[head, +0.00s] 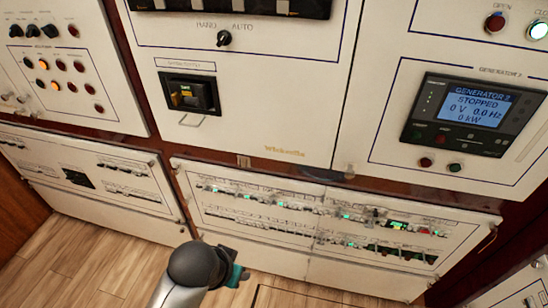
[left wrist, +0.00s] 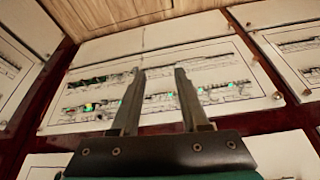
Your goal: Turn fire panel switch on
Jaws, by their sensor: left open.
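The white breaker panel (head: 262,240) is low in the middle of the head view, with two rows of small switches and green lights. It also shows in the left wrist view (left wrist: 215,53). I cannot tell which small switch is the fire panel switch; the labels are too small to read. My left gripper (left wrist: 158,82) is open and empty, its two fingers pointing toward the breaker rows. In the head view its teal part (head: 237,274) is in front of the panel's lower edge. Contact with any switch cannot be made out. My right gripper is not in view.
Another switch panel (head: 85,163) is at the left. Above are a black rotary switch (head: 224,39), a black breaker (head: 190,95) and a generator display (head: 472,112) reading STOPPED. Wooden floor (head: 90,260) is clear at the lower left.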

